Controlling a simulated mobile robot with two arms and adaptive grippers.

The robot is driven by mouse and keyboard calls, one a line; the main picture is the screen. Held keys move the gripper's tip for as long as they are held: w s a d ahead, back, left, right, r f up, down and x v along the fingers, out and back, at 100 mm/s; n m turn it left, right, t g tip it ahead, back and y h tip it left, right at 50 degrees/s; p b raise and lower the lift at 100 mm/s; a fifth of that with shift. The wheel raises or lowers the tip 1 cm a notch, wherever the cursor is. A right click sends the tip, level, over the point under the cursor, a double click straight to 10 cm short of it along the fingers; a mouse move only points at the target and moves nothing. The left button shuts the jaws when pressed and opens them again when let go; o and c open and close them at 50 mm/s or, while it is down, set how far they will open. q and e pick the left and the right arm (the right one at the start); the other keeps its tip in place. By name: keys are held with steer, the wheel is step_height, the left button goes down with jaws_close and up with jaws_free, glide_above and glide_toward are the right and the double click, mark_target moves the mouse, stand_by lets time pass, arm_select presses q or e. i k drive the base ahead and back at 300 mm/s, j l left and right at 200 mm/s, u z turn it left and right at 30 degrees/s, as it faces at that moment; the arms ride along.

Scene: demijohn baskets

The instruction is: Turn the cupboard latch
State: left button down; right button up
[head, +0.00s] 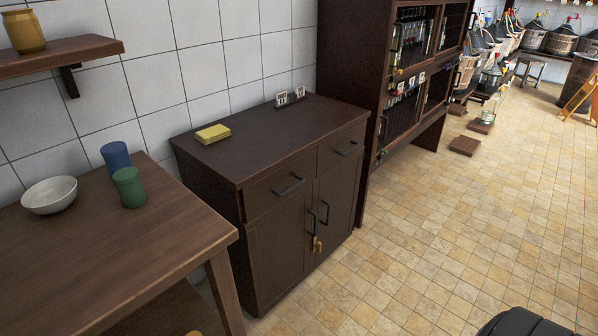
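A dark brown low cupboard (272,232) stands against the tiled wall in the middle of the head view. It has two drawers above two doors, all shut, with dark bar handles. A small brass-coloured latch (317,244) sits at the seam between the doors, just below the door handles. It looks roughly upright, but it is too small to tell its exact setting. Neither of my grippers shows. A black rounded part of mine (527,323) shows at the bottom right edge, well apart from the cupboard.
A wooden table (130,258) at left holds a white bowl (49,195), a blue cup (115,158) and a green cup (129,187). A yellow stack (213,134) lies on the cupboard. A tall cabinet (352,75) stands to its right. The tiled floor (450,230) in front is clear.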

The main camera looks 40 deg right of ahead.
mark_target(318, 245)
steer(key=z, duration=1.3)
